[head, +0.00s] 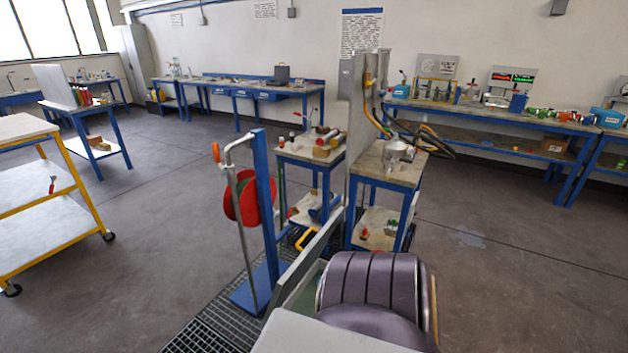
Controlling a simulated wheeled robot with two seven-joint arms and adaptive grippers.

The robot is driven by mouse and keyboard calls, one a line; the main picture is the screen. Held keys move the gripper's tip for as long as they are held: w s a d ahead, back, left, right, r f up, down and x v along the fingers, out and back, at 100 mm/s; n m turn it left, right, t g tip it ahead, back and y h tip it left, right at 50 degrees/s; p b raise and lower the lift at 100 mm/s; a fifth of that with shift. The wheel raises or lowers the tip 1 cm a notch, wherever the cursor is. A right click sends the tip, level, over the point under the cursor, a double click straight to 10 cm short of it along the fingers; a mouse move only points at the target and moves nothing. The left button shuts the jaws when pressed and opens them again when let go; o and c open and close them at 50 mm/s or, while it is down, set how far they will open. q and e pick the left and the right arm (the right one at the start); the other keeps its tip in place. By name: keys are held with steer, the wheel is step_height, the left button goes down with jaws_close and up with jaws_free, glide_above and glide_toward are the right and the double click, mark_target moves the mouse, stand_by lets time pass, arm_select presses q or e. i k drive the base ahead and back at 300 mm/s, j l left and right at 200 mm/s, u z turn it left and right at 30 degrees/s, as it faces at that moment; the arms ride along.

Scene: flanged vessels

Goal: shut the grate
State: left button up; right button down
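A dark metal floor grate (215,328) lies at the bottom centre-left of the head view, running back beside and behind a blue stand. Its near end is cut off by the picture's lower edge, and the stand's base covers part of it. A slanted grey panel (304,262) rises along its right side, with a greenish surface below. I cannot tell whether this panel belongs to the grate, nor whether the grate has a part standing open. Neither of my grippers is in view.
The blue stand (265,210) carries a red round part (247,197) and a bent grey pipe (230,165). A purple-grey ribbed body (372,285) fills the lower centre-right. A yellow-framed cart (35,205) stands left. Open floor lies left and right.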

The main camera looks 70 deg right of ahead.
mark_target(288, 284)
steer(key=i+z, duration=0.25)
steer(key=z, duration=0.15)
steer(key=i+z, duration=0.3)
steer(key=z, duration=0.15)
steer(key=i+z, duration=0.2)
steer(key=z, duration=0.2)
steer(key=i+j+z, duration=0.15)
steer(key=z, duration=0.25)
steer(key=i+z, duration=0.2)
steer(key=z, duration=0.2)
steer(key=i+z, duration=0.25)
steer(key=z, duration=0.2)
steer(key=i+z, duration=0.35)
